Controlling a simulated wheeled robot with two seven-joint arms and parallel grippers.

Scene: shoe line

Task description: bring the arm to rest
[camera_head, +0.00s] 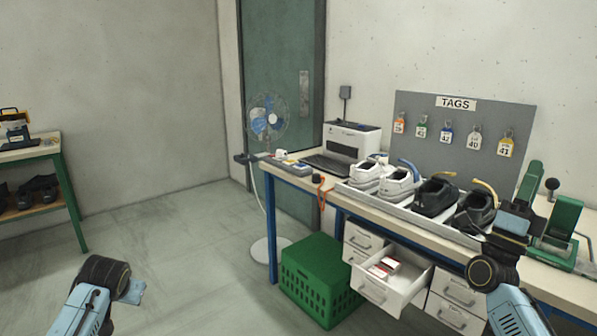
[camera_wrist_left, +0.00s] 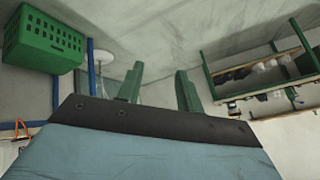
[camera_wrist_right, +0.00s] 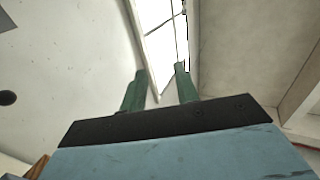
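My left arm comes in at the lower left of the head view, over open floor. Its gripper (camera_wrist_left: 160,80) shows in the left wrist view with two green fingers apart and nothing between them. My right arm is at the lower right, in front of the workbench (camera_head: 340,200). Its gripper (camera_head: 530,180) points upward near the bench's right end. In the right wrist view the right gripper's fingers (camera_wrist_right: 160,85) are apart and empty, with ceiling and a bright light panel beyond.
Several shoes (camera_head: 435,196) stand in a row on the bench, left of my right gripper. A green lever device (camera_head: 562,222) is close on its right. An open drawer (camera_head: 392,280) sticks out, beside a green crate (camera_head: 318,280).

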